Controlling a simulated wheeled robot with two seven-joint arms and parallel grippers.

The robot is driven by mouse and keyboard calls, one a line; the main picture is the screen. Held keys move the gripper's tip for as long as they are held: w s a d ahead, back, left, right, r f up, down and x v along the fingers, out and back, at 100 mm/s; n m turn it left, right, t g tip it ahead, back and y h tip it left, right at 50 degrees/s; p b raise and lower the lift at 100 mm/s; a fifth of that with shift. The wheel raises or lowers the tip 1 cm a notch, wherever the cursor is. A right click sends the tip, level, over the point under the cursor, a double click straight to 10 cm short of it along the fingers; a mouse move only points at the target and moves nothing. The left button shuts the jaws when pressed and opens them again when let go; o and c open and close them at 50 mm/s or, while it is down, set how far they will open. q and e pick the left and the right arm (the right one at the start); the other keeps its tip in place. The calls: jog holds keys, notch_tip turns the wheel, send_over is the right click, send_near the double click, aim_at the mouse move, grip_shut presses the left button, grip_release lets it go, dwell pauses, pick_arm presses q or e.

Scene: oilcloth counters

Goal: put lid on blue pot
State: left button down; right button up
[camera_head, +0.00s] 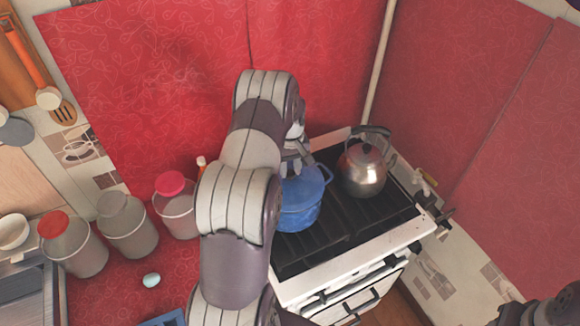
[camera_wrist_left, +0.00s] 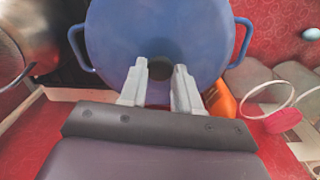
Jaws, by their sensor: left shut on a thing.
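The blue pot (camera_head: 299,205) stands on the black stove top, partly hidden by my left arm in the head view. Its two side handles show in the left wrist view, one of them at the left (camera_wrist_left: 78,48). A round blue lid (camera_wrist_left: 125,40) with a dark knob fills the top of that view, over the pot. My left gripper (camera_wrist_left: 161,68) is shut on the knob of the lid; in the head view it is at the pot's top (camera_head: 298,157). I cannot tell whether the lid rests on the rim. No fingers of my right gripper show.
A steel kettle (camera_head: 363,170) stands on the stove (camera_head: 345,236) just right of the pot. Several jars, one with a pink lid (camera_head: 172,185), stand to the left on the red counter. An egg-like object (camera_head: 151,280) lies in front. Red-covered walls rise behind.

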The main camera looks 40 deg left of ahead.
pick_arm(q)
jog(key=shift+f, duration=0.15)
jog(key=shift+c, duration=1.2)
grip_release()
notch_tip(320, 180, up, 8)
jog(key=p, duration=0.5)
